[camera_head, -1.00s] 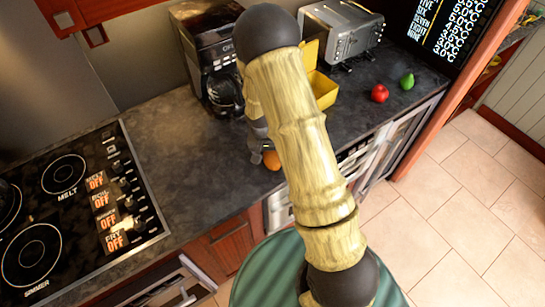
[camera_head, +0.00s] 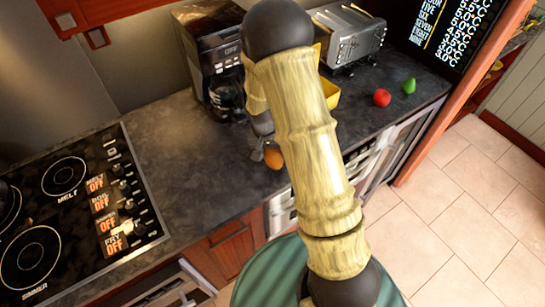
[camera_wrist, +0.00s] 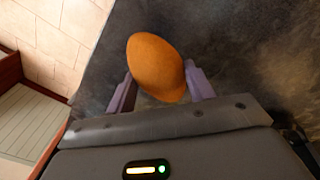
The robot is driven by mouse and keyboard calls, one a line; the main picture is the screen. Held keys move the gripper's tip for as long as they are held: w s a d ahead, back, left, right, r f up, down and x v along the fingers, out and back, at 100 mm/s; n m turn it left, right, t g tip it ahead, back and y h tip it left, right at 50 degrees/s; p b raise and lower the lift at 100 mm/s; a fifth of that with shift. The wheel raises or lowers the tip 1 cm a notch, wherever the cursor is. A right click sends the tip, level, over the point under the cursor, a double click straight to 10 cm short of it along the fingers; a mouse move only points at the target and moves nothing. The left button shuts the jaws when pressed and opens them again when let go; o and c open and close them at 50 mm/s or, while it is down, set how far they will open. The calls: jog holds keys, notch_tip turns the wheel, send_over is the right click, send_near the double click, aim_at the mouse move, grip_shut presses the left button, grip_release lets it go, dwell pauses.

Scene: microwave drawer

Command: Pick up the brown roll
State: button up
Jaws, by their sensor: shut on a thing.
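The brown roll (camera_wrist: 157,68) is an orange-brown oval lump in the wrist view, between the two purple-grey fingers of my gripper (camera_wrist: 160,92). The fingers are shut on its near part. In the head view the roll (camera_head: 273,157) shows just below my gripper (camera_head: 260,143), over the dark counter near its front edge. My arm hides part of it. I cannot tell from the pictures how far it is above the counter.
The dark counter (camera_head: 185,165) is clear left of my gripper. A coffee maker (camera_head: 212,65), toaster (camera_head: 345,35) and yellow container (camera_head: 331,93) stand behind. A red apple (camera_head: 382,97) and green pear (camera_head: 409,86) lie to the right. A stovetop (camera_head: 75,215) is at left.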

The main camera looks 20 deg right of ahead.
aim_at(273, 151)
notch_tip(273, 151, up, 7)
jog(key=shift+r+b, duration=0.1)
jog(key=shift+b, duration=0.5)
